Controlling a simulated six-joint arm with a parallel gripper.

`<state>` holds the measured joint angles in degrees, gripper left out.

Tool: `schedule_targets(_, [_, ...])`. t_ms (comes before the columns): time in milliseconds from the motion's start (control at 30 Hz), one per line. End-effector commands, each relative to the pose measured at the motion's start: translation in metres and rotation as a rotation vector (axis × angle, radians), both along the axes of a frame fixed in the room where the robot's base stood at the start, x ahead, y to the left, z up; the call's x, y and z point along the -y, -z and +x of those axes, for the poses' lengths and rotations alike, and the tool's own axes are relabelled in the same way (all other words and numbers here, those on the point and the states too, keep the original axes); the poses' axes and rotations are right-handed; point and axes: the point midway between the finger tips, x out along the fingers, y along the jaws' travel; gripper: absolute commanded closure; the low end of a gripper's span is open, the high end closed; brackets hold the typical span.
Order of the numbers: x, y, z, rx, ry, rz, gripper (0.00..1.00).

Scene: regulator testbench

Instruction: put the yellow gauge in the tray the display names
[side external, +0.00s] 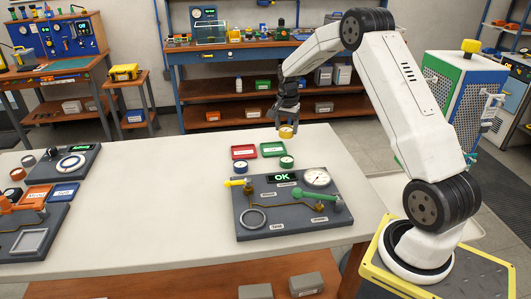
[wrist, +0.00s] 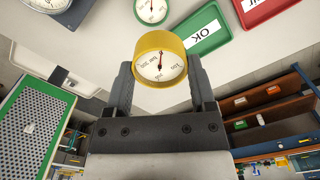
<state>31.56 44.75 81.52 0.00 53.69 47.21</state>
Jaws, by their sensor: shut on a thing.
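The yellow gauge (side external: 286,132) is held in the air above the white table, behind the test board. In the wrist view the yellow gauge (wrist: 160,57) sits between the two fingers with its white dial facing the camera. My gripper (side external: 287,121) is shut on it. The display (side external: 284,177) on the test board reads OK in green. A green tray (side external: 272,149) lies below and left of the gauge; its label reads OK in the wrist view (wrist: 222,42).
A green-rimmed gauge (side external: 287,162) and a blue gauge (side external: 240,167) stand between the trays and the grey test board (side external: 262,225). A second group of boards and trays fills the table's left end. The table's middle (side external: 165,190) is clear.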

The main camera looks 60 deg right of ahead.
Motion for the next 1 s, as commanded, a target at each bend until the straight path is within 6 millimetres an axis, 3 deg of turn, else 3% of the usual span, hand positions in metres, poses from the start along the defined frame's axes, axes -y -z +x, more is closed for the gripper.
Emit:
schedule_targets(333, [0.015,0.017,0.032,-0.001,0.000,0.000,1.00])
schedule_targets(600, [0.025,0.043,0.051,-0.001,0.000,0.001,1.00])
schedule_targets(1000, [0.033,0.064,0.067,0.000,0.000,0.000,1.00])
